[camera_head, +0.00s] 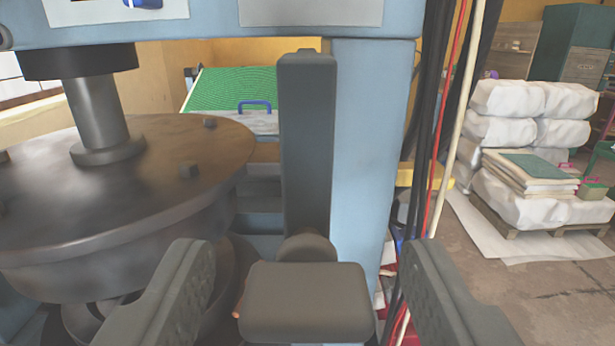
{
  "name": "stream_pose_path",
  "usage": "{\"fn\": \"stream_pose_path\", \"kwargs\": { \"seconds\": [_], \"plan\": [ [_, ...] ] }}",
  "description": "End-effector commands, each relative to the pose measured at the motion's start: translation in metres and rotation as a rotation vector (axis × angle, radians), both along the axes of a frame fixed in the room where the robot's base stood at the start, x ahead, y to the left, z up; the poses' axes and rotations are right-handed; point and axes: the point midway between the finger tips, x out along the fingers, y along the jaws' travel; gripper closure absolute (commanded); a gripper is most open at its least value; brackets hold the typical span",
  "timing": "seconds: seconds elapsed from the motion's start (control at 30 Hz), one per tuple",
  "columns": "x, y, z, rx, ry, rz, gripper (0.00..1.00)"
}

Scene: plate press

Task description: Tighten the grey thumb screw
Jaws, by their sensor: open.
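The grey thumb screw (307,302) is at the bottom centre, with a flat, block-like head facing me. A round grey collar (306,248) shows just behind the head. It sits at the foot of an upright dark grey bar (307,140) in front of the blue press column. My gripper (308,258) is open, with one finger to the left of the screw head and one to the right. A clear gap shows on each side, and neither finger touches the head. The lower edge of the head is close to the bottom of the picture.
The round metal press plate (120,190) with its thick shaft (98,110) stands at left. The blue column (358,160) is behind the bar. Black, red and white cables (437,130) hang right of it. White sacks (530,115) on a pallet stand farther right beside open floor.

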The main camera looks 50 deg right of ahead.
Motion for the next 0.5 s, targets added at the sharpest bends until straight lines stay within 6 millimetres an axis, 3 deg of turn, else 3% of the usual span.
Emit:
{"fn": "stream_pose_path", "kwargs": {
  "seconds": [0.2, 0.5],
  "plan": [
    [0.015, -0.018, 0.0, 0.001, 0.0, 0.001, 0.44],
    [0.021, -0.024, 0.0, 0.0, 0.0, 0.001, 0.44]
  ]
}}
